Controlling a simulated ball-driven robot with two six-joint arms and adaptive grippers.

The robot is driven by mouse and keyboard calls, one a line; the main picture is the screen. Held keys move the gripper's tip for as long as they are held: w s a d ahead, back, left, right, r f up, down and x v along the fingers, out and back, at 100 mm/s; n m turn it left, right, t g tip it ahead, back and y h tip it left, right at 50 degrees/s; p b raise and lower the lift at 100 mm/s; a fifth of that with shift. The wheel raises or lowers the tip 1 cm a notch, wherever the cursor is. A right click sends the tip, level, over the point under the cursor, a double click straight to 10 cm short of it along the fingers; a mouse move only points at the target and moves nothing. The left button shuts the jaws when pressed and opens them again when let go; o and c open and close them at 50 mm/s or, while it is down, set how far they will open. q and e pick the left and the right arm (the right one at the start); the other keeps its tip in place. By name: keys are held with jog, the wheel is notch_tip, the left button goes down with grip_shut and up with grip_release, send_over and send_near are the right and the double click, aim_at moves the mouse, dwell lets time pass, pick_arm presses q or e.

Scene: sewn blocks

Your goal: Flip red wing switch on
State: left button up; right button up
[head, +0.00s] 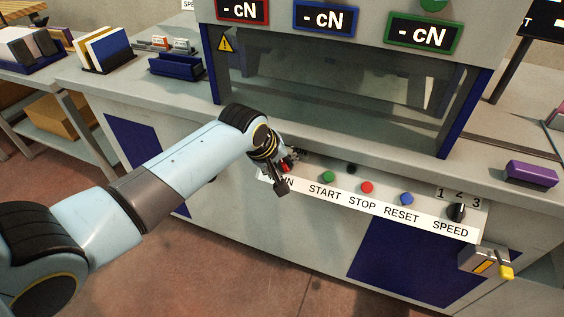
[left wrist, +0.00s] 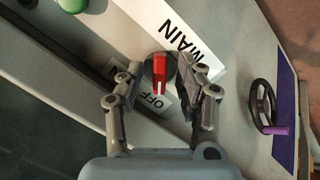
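The red wing switch (left wrist: 159,72) sits on a dark round base in the left wrist view, between my left gripper's fingers. Its wing points toward the OFF label (left wrist: 154,101). A MAIN label (left wrist: 183,42) is beside it. My left gripper (left wrist: 161,75) is open, with its fingers on either side of the switch; gaps show, and I cannot tell of any contact. In the head view my left gripper (head: 284,178) is at the panel's left end and partly hides the red switch (head: 288,164). My right gripper is not in view.
Right of the switch are the green START (head: 328,177), red STOP (head: 367,187) and blue RESET (head: 406,199) buttons, then a black SPEED knob (head: 456,212). A yellow-handled lever box (head: 485,262) juts out at right. A handwheel (left wrist: 264,107) is near the gripper.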

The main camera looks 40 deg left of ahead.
pick_arm(q)
jog(key=shift+c, duration=0.2)
grip_shut()
jog(key=m+p, duration=0.2)
jog(key=shift+r+p, duration=0.2)
jog(key=shift+p, duration=0.15)
jog(key=m+p, duration=0.2)
jog(key=shift+m+g+y, duration=0.3)
jog(key=shift+m+y, duration=0.1)
jog(key=m+p, duration=0.2)
jog(key=m, duration=0.3)
jog(key=shift+d+y+p, duration=0.1)
jog(key=shift+y+p, duration=0.3)
jog(key=m+y+p, duration=0.1)
jog(key=m, duration=0.4)
jog(key=shift+f, duration=0.15)
jog(key=shift+p, duration=0.3)
